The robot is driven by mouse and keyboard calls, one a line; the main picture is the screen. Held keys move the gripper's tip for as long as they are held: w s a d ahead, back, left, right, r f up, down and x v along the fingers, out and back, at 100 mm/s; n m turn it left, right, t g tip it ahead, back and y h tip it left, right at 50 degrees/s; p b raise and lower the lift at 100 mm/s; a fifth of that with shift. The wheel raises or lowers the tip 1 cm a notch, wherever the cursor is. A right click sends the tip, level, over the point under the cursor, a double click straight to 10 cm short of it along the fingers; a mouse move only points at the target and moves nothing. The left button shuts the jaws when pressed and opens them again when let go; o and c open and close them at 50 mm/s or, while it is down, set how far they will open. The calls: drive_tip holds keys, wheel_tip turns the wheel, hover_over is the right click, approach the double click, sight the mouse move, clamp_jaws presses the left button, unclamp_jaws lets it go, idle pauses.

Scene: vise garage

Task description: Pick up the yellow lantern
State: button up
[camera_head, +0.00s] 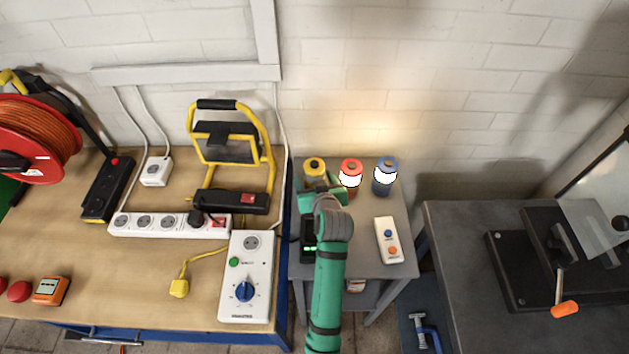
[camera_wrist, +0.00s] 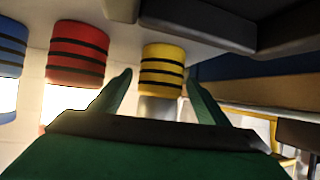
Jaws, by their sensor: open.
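The yellow lantern (camera_head: 314,166) stands at the back left of the small grey table, its lower part hidden behind my gripper (camera_head: 322,192). In the wrist view, the picture is upside down and the yellow lantern (camera_wrist: 162,66) shows its black-banded yellow base and a grey, unlit middle. My gripper (camera_wrist: 158,76) is open and empty, with its two green fingers pointing at the lantern, one to each side of it in the picture. I cannot tell how much depth remains between the fingertips and the lantern.
A lit red lantern (camera_head: 350,170) and a lit blue lantern (camera_head: 385,174) stand to the right on the grey table (camera_head: 372,215). A white two-button box (camera_head: 388,240) lies in front of them. The wooden workbench (camera_head: 140,265) with a yellow work light (camera_head: 235,150) is close on the left.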

drive_tip(key=c, duration=1.3)
drive_tip(key=shift+r, duration=0.2)
